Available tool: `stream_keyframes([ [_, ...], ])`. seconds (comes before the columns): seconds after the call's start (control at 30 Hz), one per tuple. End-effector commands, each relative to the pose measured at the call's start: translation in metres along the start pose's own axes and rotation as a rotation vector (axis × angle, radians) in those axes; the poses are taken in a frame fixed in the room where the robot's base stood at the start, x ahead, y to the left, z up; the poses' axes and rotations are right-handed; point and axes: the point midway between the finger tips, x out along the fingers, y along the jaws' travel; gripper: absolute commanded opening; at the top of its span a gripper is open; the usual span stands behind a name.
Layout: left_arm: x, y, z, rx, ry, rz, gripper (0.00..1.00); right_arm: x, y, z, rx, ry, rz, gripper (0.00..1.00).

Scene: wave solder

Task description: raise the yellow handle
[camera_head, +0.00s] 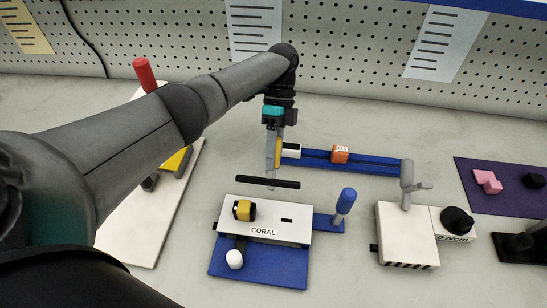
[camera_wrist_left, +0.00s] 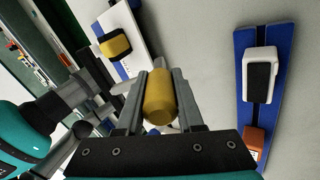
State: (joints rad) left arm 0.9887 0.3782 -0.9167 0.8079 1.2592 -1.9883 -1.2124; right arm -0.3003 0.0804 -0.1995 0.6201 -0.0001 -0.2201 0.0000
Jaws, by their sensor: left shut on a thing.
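The yellow handle (camera_wrist_left: 160,97) is a rounded yellow cylinder between the two fingers of my left gripper (camera_wrist_left: 158,78) in the left wrist view. The gripper is shut on it. In the head view, my left gripper (camera_head: 273,158) points down behind the white CORAL fixture, and only a strip of the yellow handle (camera_head: 278,152) shows beside a finger. A dark bar (camera_head: 267,182) lies just below the fingertips; how it joins the handle is hidden.
The CORAL fixture (camera_head: 292,235) carries a yellow-and-black block (camera_head: 244,210) and has a blue-handled post (camera_head: 345,201) on its right. A blue rail (camera_head: 375,164) with white and orange blocks lies behind. A white box (camera_head: 407,239) stands right. A red-handled post (camera_head: 144,74) stands left.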

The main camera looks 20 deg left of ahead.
Motion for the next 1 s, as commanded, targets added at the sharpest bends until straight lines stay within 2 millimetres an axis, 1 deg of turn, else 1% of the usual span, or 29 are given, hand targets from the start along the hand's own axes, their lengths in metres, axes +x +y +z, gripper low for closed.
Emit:
stream_keyframes([
  [0.07, 0.0, 0.0, 0.0, 0.0, -0.001, 0.002, 0.0, 0.0, 0.0, 0.0, 0.0, 0.0, 0.0, 0.5],
  [0.1, 0.0, 0.0, 0.0, 0.0, -0.001, 0.002, 0.41, 0.0, 0.0, 0.0, 0.0, 0.0, 0.0, 0.5],
  [0.33, 0.0, 0.0, 0.0, 0.0, -0.001, 0.001, 0.66, 0.0, 0.0, 0.0, 0.0, 0.0, 0.0, 0.5],
  [0.57, 0.0, 0.0, 0.0, 0.0, -0.001, 0.0, 0.66, 0.0, 0.0, 0.0, 0.0, 0.0, 0.0, 0.5],
  [0.67, -0.003, 0.0, 0.0, -0.001, -0.001, -0.001, 0.66, 0.0, 0.0, 0.0, 0.0, 0.0, 0.0, 0.5],
  [0.77, -0.013, -0.001, -0.001, 0.0, -0.002, -0.003, 0.66, -0.001, 0.0, 0.0, 0.0, 0.0, -0.001, 0.5],
  [1.0, -0.043, 0.0, -0.001, -0.001, -0.001, 0.0, 0.66, -0.004, 0.0, 0.0, 0.0, 0.0, -0.001, 0.5],
])
